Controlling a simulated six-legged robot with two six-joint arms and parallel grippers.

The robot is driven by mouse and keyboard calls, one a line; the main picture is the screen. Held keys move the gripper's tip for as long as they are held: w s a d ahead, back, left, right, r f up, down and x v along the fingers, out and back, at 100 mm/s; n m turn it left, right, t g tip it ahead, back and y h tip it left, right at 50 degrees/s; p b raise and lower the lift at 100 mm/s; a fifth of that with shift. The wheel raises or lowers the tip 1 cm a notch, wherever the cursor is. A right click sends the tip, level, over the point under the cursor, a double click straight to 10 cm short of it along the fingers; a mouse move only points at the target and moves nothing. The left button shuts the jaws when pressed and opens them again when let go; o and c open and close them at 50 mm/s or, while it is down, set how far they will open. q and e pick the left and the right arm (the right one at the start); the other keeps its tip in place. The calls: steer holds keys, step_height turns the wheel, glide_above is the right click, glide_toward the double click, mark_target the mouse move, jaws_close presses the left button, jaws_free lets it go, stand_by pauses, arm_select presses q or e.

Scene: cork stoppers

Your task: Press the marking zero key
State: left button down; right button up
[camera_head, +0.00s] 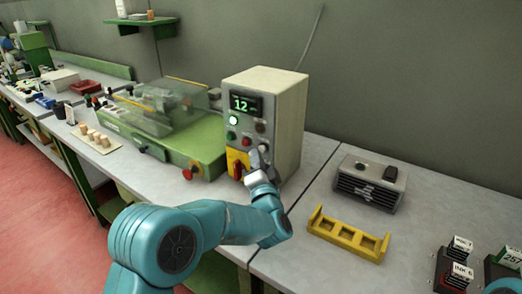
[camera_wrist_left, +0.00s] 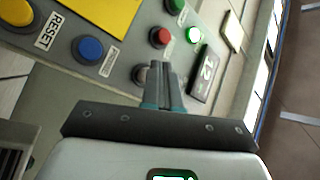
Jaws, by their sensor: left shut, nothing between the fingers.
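The beige control box (camera_head: 279,120) stands on the bench with a lit display (camera_head: 245,104) reading 12. Its panel has a lit green key (camera_head: 233,120) and several others. In the left wrist view the panel shows a blue button (camera_wrist_left: 90,47), a red button (camera_wrist_left: 160,37), the lit green key (camera_wrist_left: 193,35) and a yellow button (camera_wrist_left: 17,11) beside a RESET label (camera_wrist_left: 51,29). The label by the blue button is too small to read. My left gripper (camera_wrist_left: 165,68) is shut and empty, close before the panel's lower part (camera_head: 256,160).
A yellow plate with a red knob (camera_head: 238,164) is low on the box. A green machine with a clear cover (camera_head: 165,105) stands left. A grey metal device (camera_head: 370,184) and a yellow rack (camera_head: 347,236) lie right. Corks (camera_head: 95,138) stand on a board at left.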

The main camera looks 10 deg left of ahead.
arm_select(q)
steer(key=shift+w+d, duration=0.15)
steer(key=shift+w, duration=0.25)
stand_by(0.6)
steer(key=shift+s, duration=0.2)
steer(key=shift+s+a+b, duration=0.3)
steer(key=shift+s, duration=0.35)
steer(key=s, duration=0.1)
steer(key=s+a+b, duration=0.1)
steer(key=s, duration=0.2)
steer(key=shift+s+a+b, duration=0.3)
steer(key=shift+s+a, duration=0.05)
stand_by(0.7)
